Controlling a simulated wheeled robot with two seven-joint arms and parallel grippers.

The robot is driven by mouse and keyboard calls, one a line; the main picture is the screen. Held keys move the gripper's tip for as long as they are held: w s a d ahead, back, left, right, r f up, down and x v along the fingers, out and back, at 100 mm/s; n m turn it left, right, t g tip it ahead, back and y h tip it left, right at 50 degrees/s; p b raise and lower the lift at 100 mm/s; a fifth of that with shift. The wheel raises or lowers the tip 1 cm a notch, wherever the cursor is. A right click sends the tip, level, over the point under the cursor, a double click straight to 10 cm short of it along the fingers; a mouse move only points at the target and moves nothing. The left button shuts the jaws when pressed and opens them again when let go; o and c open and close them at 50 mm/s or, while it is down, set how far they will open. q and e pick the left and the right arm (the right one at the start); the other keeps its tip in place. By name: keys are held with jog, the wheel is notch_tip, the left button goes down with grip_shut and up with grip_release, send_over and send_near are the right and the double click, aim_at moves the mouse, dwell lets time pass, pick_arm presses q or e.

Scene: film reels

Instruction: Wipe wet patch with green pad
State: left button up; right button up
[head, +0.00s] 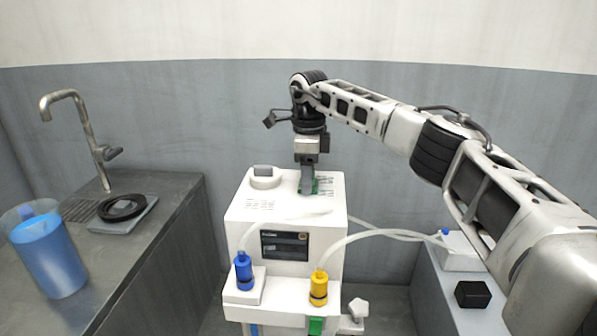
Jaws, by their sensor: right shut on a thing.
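My right gripper (307,180) points straight down over the top of the white machine (240,213). It is shut on a green pad (315,186), which shows as a small green edge at and beside the fingers. The pad is at the machine's top surface; I cannot tell whether it presses on it. A pale, faintly glossy streak on the machine top in front of the pad may be the wet patch (300,214); its outline is hard to make out. My left gripper is not in view.
A white round cap (264,177) stands left of the gripper on the machine top. Left are a sink tap (85,135), a black reel (122,207) and a blue-filled jug (47,250). A black block (472,294) lies right.

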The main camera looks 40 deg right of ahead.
aim_at(340, 190)
jog(key=shift+s+d+f+p, duration=0.15)
jog(key=shift+s+d+p, duration=0.45)
jog(key=shift+s+d, duration=0.8)
jog(key=shift+s+d+p, duration=0.5)
jog(key=shift+d, duration=0.3)
jog(key=shift+s+d, duration=0.5)
jog(key=shift+d, duration=0.05)
jog(key=shift+w+r+p, duration=0.1)
jog(key=shift+r+p, duration=0.5)
jog(key=shift+p, duration=0.2)
notch_tip(340, 190, up, 5)
jog(key=p, duration=0.4)
jog(key=shift+p, duration=0.35)
notch_tip(340, 190, up, 3)
jog(key=p, duration=0.3)
